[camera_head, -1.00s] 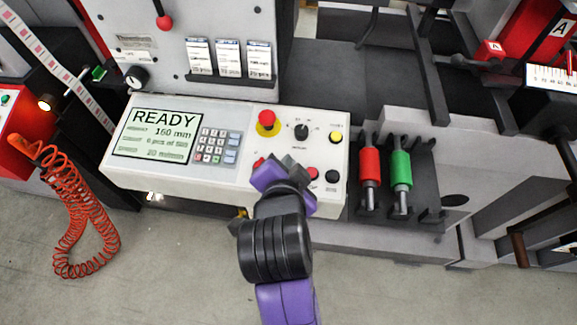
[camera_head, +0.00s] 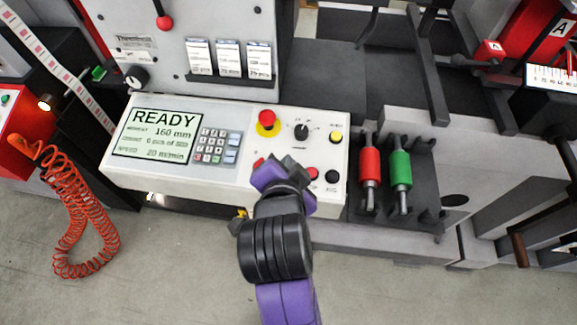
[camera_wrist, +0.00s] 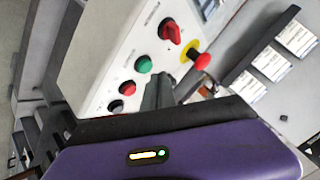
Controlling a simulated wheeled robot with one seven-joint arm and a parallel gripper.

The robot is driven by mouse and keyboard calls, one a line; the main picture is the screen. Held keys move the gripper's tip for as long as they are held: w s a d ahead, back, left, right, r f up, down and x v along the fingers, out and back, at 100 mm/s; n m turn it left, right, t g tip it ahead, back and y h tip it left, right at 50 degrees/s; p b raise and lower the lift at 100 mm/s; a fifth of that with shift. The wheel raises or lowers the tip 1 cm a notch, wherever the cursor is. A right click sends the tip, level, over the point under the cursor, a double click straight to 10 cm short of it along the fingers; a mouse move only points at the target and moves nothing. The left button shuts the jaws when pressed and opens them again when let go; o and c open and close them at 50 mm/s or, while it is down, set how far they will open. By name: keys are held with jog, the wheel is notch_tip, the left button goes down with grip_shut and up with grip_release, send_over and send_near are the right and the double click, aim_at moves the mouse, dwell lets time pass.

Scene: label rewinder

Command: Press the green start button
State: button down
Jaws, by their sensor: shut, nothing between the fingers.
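The green start button (camera_wrist: 143,64) shows in the wrist view on the cream control panel (camera_wrist: 98,88), between a red rotary switch (camera_wrist: 171,32) and a red button (camera_wrist: 127,88). My gripper (camera_wrist: 163,82) is shut and empty. Its dark fingers appear just right of the green button in that view; I cannot tell whether they touch the panel. In the head view my gripper (camera_head: 287,163) is over the lower right of the panel and hides the green button. The red button (camera_head: 312,172) shows to its right.
The red emergency stop (camera_head: 267,119) on its yellow base stands above my gripper, and also shows in the wrist view (camera_wrist: 203,61). A black button (camera_head: 332,177), a black knob (camera_head: 301,132) and a yellow button (camera_head: 336,137) are nearby. The display (camera_head: 155,134) reads READY.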

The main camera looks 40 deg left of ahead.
jog(key=shift+f, duration=0.1)
jog(key=shift+f, duration=0.35)
jog(key=shift+w+f+b, duration=0.1)
jog(key=shift+f+b, duration=0.2)
jog(key=shift+f, duration=0.2)
dwell(1.0)
jog(key=shift+r, duration=0.15)
jog(key=shift+r+p, duration=0.8)
jog(key=shift+p, duration=0.15)
jog(key=shift+s+d+r+p, duration=0.1)
jog(key=shift+s+r+p, duration=0.15)
jog(key=shift+r+p, duration=1)
jog(key=shift+s+d+r+p, duration=0.1)
jog(key=shift+s+r+p, duration=0.1)
jog(key=shift+r+p, duration=1)
